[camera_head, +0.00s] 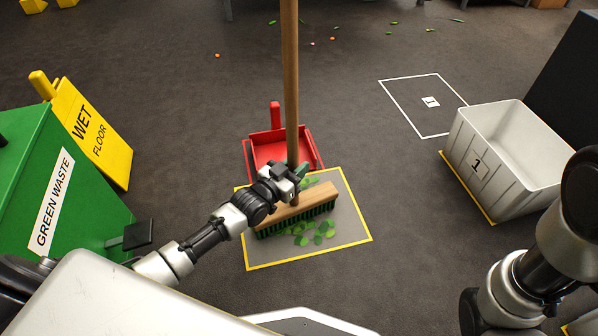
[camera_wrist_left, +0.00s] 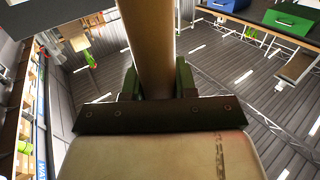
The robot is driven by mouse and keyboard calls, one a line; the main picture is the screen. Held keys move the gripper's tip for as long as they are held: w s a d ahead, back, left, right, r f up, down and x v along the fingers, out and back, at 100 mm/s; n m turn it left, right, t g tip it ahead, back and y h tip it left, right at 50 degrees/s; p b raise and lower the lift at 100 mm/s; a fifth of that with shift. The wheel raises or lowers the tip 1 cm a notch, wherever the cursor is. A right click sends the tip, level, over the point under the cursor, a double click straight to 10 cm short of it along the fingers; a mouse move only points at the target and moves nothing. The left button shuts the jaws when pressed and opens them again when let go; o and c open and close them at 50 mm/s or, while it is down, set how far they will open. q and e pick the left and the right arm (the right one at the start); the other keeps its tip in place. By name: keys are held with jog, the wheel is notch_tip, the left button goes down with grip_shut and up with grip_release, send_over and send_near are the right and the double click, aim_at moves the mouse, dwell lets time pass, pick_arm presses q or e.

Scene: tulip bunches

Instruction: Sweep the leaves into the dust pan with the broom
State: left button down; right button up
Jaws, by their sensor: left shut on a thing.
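My left gripper (camera_head: 297,172) is shut on the wooden handle of the broom (camera_head: 291,80), low down near its head. The handle stands nearly upright. It also shows between the fingers in the left wrist view (camera_wrist_left: 148,45). The wooden broom head (camera_head: 300,206) with green bristles is over the yellow-edged mat (camera_head: 262,254). Green leaves (camera_head: 316,232) lie on the near side of the head, and a few show on its far side, partly hidden by the gripper. The red dust pan (camera_head: 268,152) lies behind the mat, its handle pointing away. My right arm shows at the right, its gripper out of view.
A green waste bin (camera_head: 85,180) and a yellow wet floor sign (camera_head: 100,135) stand at left. A grey-white crate (camera_head: 490,165) stands at right, near a white floor square (camera_head: 405,122). More leaves (camera_head: 431,29) and bits lie on the far floor. Floor around the mat is mostly clear.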

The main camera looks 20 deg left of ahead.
pick_arm(q)
jog(key=w+a+b, duration=0.5)
jog(key=w, duration=0.3)
jog(key=shift+a, duration=0.2)
dwell(1.1)
jog(key=shift+f, duration=0.1)
notch_tip(320, 180, up, 7)
jog(key=p, duration=0.6)
jog(key=shift+p, duration=0.35)
jog(key=shift+d, duration=0.1)
